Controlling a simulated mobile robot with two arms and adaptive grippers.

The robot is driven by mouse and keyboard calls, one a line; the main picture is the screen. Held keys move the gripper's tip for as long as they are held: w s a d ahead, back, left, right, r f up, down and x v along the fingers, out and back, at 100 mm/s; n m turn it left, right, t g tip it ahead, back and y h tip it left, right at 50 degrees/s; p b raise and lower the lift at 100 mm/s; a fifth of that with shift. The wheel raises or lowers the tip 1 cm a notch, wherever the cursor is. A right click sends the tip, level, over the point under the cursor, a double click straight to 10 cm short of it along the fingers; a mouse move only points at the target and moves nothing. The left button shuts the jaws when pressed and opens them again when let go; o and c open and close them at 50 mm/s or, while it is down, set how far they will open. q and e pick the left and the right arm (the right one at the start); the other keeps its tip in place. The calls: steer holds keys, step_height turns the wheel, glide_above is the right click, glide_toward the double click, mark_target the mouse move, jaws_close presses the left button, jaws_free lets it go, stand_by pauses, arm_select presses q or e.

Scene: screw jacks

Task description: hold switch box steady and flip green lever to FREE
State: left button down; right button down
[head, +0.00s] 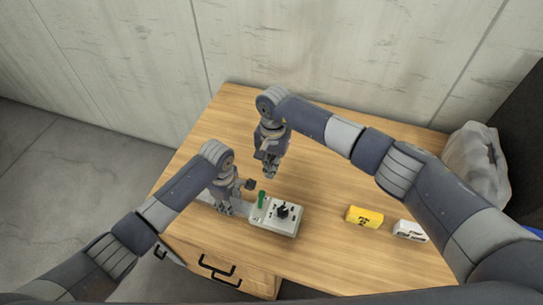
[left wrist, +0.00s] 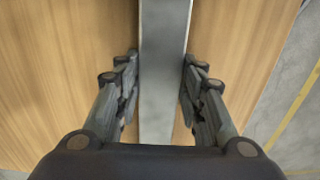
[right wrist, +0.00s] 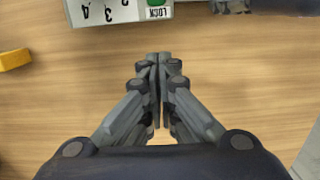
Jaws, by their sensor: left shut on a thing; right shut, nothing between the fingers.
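The grey switch box (head: 275,222) lies on the wooden table near its front edge. A black knob (head: 283,210) stands on its top, and a green lever (head: 261,199) stands upright at its left end. In the right wrist view the box (right wrist: 90,14) shows numbers and a LOCK label beside the green lever (right wrist: 150,2).
A yellow block (head: 364,217) and a white block (head: 410,231) lie right of the box. Drawers with black handles (head: 217,268) are under the table's front edge. The back left of the tabletop is free.

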mark_target(261, 200)
steer(key=s, duration=0.1)
steer(key=s+a, duration=0.1)
steer(key=s, duration=0.1)
steer(key=shift+s+a+f, duration=0.15)
steer(key=shift+s+f, duration=0.2)
steer(key=shift+f, duration=0.05)
steer(key=shift+s+a+r, duration=0.35)
steer(key=shift+s+r, duration=0.3)
steer(key=shift+s, duration=0.15)
stand_by(0.3)
steer(key=shift+r, duration=0.8)
